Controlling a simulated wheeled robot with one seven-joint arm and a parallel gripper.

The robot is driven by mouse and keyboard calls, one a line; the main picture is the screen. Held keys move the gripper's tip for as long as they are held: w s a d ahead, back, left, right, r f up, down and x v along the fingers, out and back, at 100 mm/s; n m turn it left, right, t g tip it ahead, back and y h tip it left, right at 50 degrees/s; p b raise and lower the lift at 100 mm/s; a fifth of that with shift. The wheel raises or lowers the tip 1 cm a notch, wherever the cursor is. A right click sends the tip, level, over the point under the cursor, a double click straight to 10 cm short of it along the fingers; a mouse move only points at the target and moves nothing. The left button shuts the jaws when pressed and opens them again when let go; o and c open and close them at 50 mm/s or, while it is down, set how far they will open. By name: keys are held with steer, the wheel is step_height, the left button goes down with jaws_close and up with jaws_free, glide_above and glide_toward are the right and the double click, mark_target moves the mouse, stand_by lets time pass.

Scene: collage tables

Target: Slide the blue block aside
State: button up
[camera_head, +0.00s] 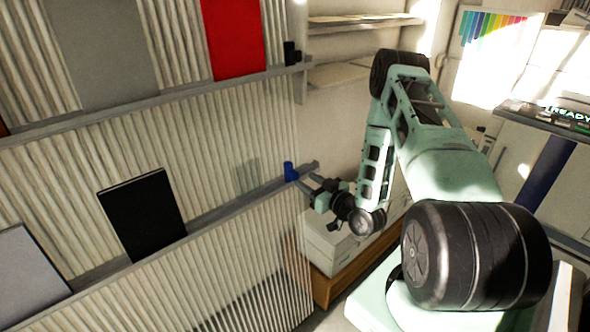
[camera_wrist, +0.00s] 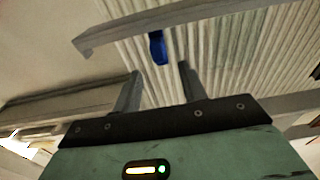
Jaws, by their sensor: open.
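The small blue block (camera_head: 290,171) is at the right end of the lower grey rail (camera_head: 240,192), against the ribbed wall. My gripper (camera_head: 306,182) is just right of the block in the head view, its fingers pointing toward it. In the wrist view the blue block (camera_wrist: 157,47) shows beyond the fingertips, roughly between their lines. My gripper (camera_wrist: 159,70) is open there, with nothing between its fingers. I cannot tell whether a fingertip touches the block.
A black panel (camera_head: 142,214) leans on the lower rail to the left. A white box (camera_head: 330,243) on a wooden base stands below my gripper.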

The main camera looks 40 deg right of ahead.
mark_target(298, 174)
steer(key=w+p, duration=0.1)
steer(key=w, duration=0.5)
steer(key=shift+w, duration=0.3)
steer(key=shift+d, duration=0.1)
jaws_close()
